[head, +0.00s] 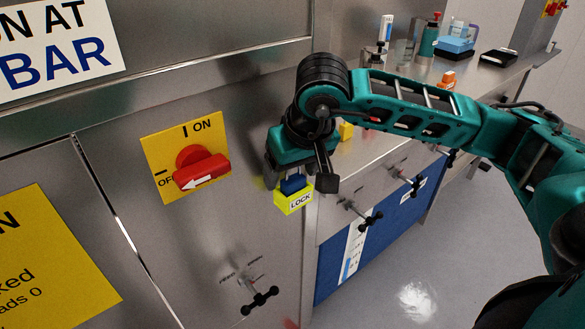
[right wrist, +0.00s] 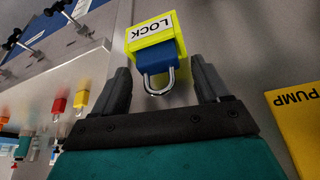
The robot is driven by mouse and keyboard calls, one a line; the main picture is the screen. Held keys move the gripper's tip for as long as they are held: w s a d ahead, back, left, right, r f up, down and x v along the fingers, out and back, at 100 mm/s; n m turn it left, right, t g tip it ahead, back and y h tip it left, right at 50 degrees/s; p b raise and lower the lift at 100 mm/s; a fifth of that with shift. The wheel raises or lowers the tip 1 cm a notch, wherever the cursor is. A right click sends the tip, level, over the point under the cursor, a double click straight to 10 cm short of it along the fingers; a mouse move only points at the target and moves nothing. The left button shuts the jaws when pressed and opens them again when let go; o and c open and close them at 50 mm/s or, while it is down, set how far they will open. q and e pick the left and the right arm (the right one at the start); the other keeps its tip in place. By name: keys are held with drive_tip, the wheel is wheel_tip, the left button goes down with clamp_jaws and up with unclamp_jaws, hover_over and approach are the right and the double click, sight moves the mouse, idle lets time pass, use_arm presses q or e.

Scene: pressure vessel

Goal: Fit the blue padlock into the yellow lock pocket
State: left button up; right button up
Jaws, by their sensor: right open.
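The blue padlock (head: 293,184) sits in the top of the yellow lock pocket (head: 294,201) on the steel cabinet front. In the right wrist view the padlock (right wrist: 155,63) has its body partly inside the pocket (right wrist: 157,40), with its metal shackle pointing out toward my gripper. How deep it is seated I cannot tell. My right gripper (right wrist: 163,84) is open, one finger on each side of the padlock and apart from it. In the head view my right gripper (head: 291,172) comes down from above the pocket. My left gripper is out of view.
A red rotary switch (head: 197,168) on a yellow plate is left of the pocket, its arrow toward OFF. Black-handled valves (head: 260,298) stick out below and to the right. A counter with bottles and a blue box (head: 454,44) stands at the back right.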

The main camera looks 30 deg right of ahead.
drive_tip(key=shift+r, duration=0.1)
drive_tip(key=shift+r+p, duration=0.25)
drive_tip(key=shift+p, duration=0.15)
drive_tip(key=v, duration=1.1)
drive_tip(key=shift+s+r, duration=0.25)
drive_tip(key=shift+r, duration=0.05)
